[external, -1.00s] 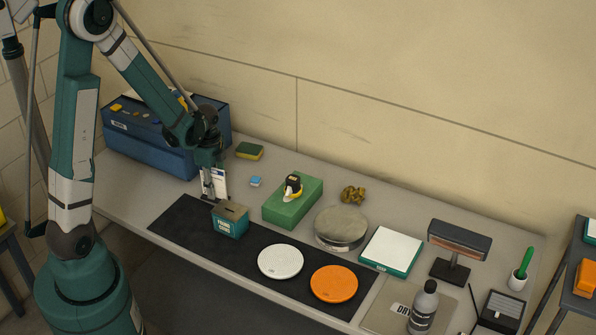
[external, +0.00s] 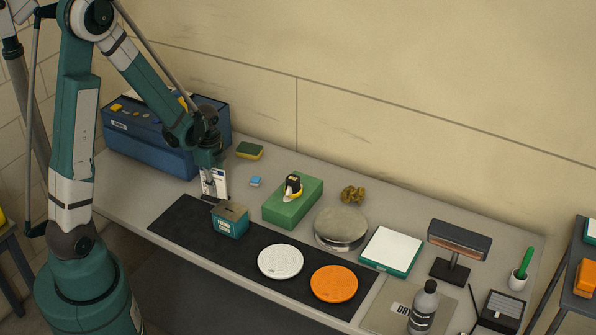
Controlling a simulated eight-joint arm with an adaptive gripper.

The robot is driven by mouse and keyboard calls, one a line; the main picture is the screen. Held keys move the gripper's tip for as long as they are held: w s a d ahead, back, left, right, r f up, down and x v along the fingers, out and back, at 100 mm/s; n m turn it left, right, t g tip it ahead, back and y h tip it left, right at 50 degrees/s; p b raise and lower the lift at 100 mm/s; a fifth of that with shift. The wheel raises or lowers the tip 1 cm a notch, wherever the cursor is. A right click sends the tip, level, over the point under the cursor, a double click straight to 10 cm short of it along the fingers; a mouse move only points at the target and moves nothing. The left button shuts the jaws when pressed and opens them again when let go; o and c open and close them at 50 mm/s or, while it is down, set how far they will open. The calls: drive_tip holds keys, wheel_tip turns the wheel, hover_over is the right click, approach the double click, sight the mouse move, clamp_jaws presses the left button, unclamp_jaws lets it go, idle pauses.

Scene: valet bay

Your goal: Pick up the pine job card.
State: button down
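A white upright card (external: 220,184) with a small blue mark stands on the bench at the left, behind the teal slotted box. I cannot read which job card it is, and no pine marking shows. My gripper (external: 210,183) points down right at the card, its fingers overlapping the card in this view. The fingertips are small and partly hidden, so I cannot tell whether they are open or closed on it.
The teal slotted box (external: 230,221) stands close in front. A blue case (external: 150,146) is behind to the left. A green block (external: 292,201) with a yellow and black item, and a small blue block (external: 256,181), lie to the right. White (external: 280,261) and orange (external: 334,284) discs lie on the dark mat.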

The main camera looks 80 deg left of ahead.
drive_tip(key=shift+r, duration=0.2)
drive_tip(key=shift+r, duration=4.8)
